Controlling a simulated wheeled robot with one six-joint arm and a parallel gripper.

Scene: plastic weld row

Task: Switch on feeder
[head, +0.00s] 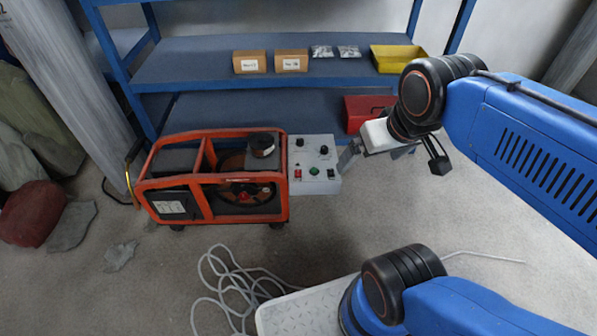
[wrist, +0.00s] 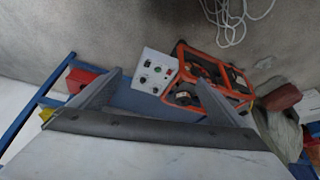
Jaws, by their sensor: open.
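The feeder (head: 212,180) is an orange-framed machine with a dark spool inside, standing on the floor left of centre in the head view. A light grey control panel (head: 314,165) is on its right side. The switch positions are too small to read. My gripper (wrist: 159,80) is open and empty. In the head view it is just right of the panel, apparently not touching it. The panel (wrist: 156,72) shows between the fingers in the wrist view.
A blue shelf (head: 215,62) behind holds two cardboard boxes (head: 270,62), small bags and a yellow bin (head: 398,57). A red box (head: 366,110) sits lower. A loose grey cable (head: 232,285) lies on the floor in front. Sacks and rubble lie left.

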